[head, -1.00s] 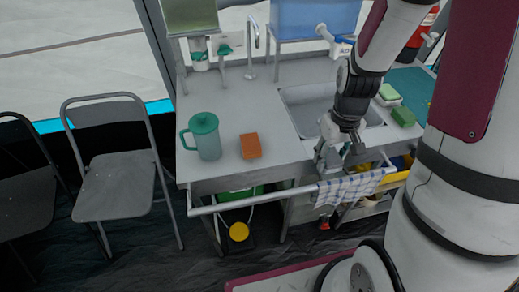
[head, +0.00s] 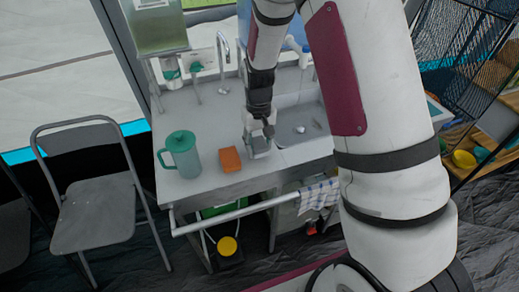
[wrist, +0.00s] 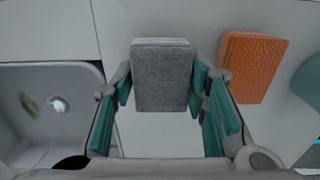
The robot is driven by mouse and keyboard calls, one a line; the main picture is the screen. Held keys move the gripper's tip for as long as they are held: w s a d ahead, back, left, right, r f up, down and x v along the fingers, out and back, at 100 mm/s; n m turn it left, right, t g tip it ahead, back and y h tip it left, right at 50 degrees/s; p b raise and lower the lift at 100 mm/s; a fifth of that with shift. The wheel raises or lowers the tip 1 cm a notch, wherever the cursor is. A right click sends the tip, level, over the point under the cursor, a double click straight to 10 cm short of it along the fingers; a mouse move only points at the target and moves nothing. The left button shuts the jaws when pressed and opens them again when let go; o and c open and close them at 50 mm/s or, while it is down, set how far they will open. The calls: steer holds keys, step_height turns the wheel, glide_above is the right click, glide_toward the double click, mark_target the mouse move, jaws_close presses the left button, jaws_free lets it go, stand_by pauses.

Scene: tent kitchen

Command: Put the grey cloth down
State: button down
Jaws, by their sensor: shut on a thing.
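The grey cloth (wrist: 163,75) looks like a folded, block-shaped pad with a woven face. My gripper (wrist: 162,90) is shut on it, with teal finger pads on its left and right sides. In the head view my gripper (head: 259,140) is over the counter between the orange block and the sink, pointing down. The cloth shows there only as a small grey patch. I cannot tell whether it touches the counter (head: 204,181).
An orange block (head: 230,159) lies just beside the gripper, also in the wrist view (wrist: 250,65). A green jug (head: 184,157) stands further left. The sink (wrist: 50,110) is on the other side. A checked towel (head: 318,196) hangs on the front rail (head: 235,213).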

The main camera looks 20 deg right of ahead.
mark_target(260, 152)
steer(key=shift+d+f, duration=0.1)
steer(key=shift+f, duration=1.2)
steer(key=shift+s+f, duration=0.2)
steer(key=shift+f, duration=0.3)
steer(key=c, duration=1.1)
jaws_free()
steer(key=shift+o, duration=0.8)
steer(key=shift+f, duration=0.15)
